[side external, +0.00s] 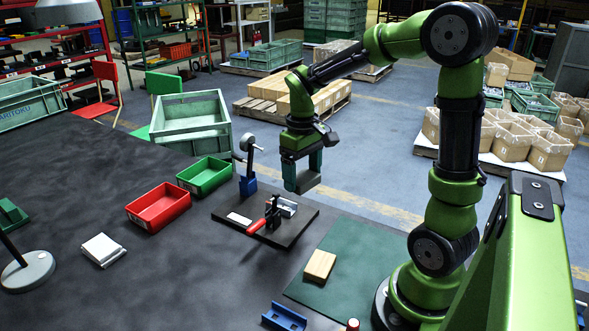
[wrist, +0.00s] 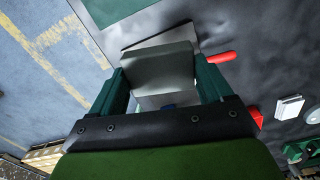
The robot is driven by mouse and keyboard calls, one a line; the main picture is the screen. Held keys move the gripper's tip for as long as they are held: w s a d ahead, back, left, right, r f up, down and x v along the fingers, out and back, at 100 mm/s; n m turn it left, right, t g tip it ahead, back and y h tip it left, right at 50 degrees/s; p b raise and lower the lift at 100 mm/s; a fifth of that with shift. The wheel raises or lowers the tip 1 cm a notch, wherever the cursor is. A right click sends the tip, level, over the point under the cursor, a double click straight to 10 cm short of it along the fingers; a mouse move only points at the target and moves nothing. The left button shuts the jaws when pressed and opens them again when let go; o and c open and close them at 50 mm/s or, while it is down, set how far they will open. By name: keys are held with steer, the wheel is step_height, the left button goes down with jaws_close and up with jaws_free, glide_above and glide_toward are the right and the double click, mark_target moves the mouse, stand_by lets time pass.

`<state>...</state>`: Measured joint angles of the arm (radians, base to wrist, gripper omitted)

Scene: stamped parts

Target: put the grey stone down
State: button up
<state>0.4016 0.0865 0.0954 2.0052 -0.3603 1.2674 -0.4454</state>
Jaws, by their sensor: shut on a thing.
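The grey stone (side external: 308,182) is a pale grey block with flat faces. It also shows in the wrist view (wrist: 158,68), spanning the gap between the two green fingers. My gripper (side external: 302,171) is shut on it and points down. The stone is held in the air, apart from the surface below. In the side view it appears beyond the right back corner of a dark board (side external: 290,232). Its exact height is hard to tell. The fingers hide its two gripped sides.
The dark board carries a red-handled clamp (side external: 266,217). A gauge on a blue base (side external: 248,185) stands behind it. Red (side external: 158,206) and green (side external: 205,176) bins stand left. A wooden block (side external: 319,265) lies on a green mat (side external: 362,248). The dark table is mostly clear at front left.

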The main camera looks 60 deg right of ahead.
glide_above(345, 235)
steer(key=w, duration=0.4)
step_height(345, 235, down, 4)
steer(key=r, duration=0.1)
steer(key=s+f+n, duration=0.1)
steer(key=s+f, duration=0.2)
steer(key=s, duration=0.1)
steer(key=shift+n, duration=0.7)
steer(key=shift+f, duration=4.4)
steer(key=shift+f, duration=0.15)
steer(key=o, duration=0.9)
